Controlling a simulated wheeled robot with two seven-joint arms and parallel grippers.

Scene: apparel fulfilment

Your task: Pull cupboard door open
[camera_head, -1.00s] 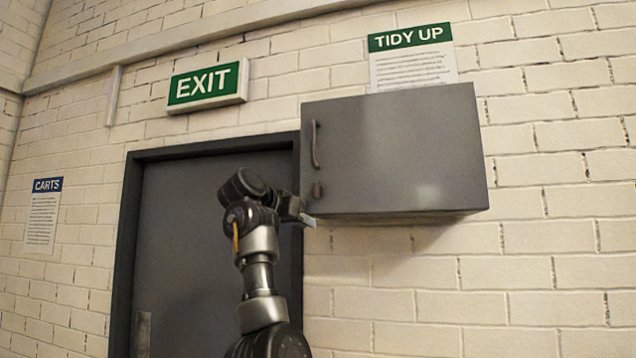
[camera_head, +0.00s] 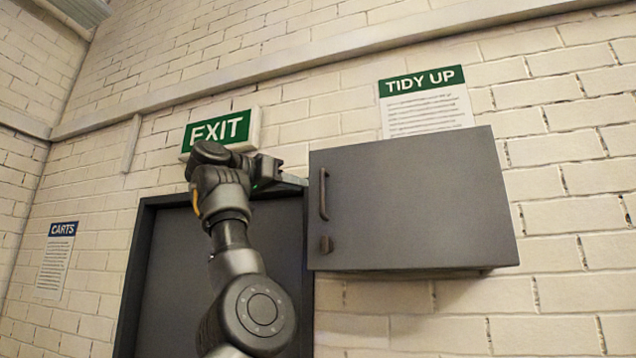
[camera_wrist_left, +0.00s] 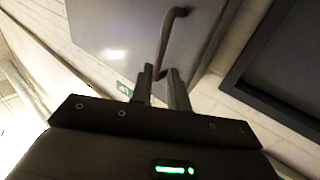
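The grey cupboard (camera_head: 420,205) hangs on the brick wall, and its door looks shut. A dark vertical bar handle (camera_head: 323,194) is near the door's left edge, with a small dark knob or lock (camera_head: 326,245) below it. My left gripper (camera_head: 304,182) is at the cupboard's left edge, level with the handle. In the left wrist view the two fingers of my left gripper (camera_wrist_left: 161,72) are apart, with the lower end of the handle (camera_wrist_left: 166,40) showing at the gap between their tips. Whether they touch it I cannot tell. My right gripper is not in view.
A dark-framed grey door (camera_head: 175,270) stands left of the cupboard, behind my left arm. An EXIT sign (camera_head: 235,128) is above it. A TIDY UP notice (camera_head: 425,105) is above the cupboard. A CARTS notice (camera_head: 57,258) is at far left.

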